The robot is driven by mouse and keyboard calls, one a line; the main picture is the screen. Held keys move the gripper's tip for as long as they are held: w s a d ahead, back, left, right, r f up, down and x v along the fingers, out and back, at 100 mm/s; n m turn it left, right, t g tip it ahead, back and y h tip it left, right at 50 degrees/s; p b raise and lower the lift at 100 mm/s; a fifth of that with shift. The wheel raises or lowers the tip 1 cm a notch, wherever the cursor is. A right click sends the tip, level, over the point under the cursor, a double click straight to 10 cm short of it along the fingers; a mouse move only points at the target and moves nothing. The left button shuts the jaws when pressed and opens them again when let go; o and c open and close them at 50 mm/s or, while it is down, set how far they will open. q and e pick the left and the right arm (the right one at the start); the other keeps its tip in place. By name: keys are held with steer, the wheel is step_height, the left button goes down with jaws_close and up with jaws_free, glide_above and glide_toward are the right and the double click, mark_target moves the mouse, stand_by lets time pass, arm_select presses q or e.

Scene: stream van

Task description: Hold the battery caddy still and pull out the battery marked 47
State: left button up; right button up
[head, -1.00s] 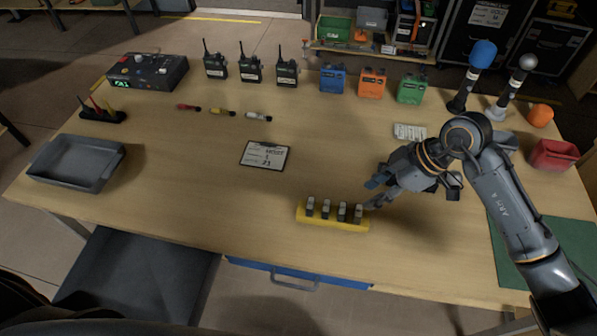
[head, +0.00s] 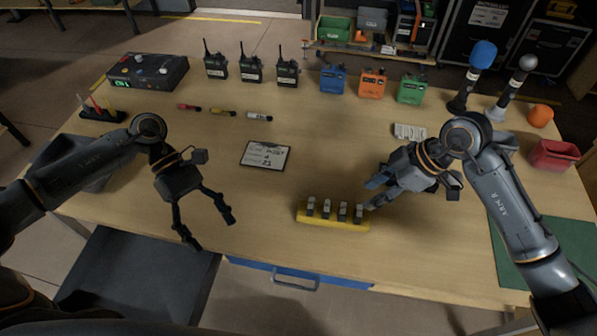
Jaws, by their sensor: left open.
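The yellow battery caddy (head: 333,220) lies near the table's front edge, with several dark, pale-topped batteries (head: 326,208) upright in a row in it. Their marks are too small to read, so I cannot tell which is 47. My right gripper (head: 373,194) is at the caddy's right end, beside the rightmost battery. Its fingertips are partly hidden, and I cannot tell whether it grips the caddy. My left gripper (head: 210,232) is open and empty, fingers pointing down, to the left of the caddy and apart from it.
A clipboard (head: 265,154) lies behind the caddy. Several radios (head: 250,65), coloured boxes (head: 372,84) and microphones (head: 476,68) stand along the back. My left arm partly covers a grey tray (head: 70,150). The table between my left gripper and the caddy is clear.

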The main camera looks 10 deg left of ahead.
arm_select(q)
steer(key=w+d+n+t+y, duration=0.1)
steer(key=w+d+t+y, duration=0.2)
steer(key=w+d, duration=0.55)
steer(key=n+t, duration=0.3)
glide_toward(321, 211)
steer(key=shift+y, duration=0.5)
steer(key=x, duration=0.6)
steer(key=d+x, duration=0.1)
steer(key=x, duration=0.2)
steer(key=shift+r, duration=0.1)
steer(key=shift+c, duration=0.2)
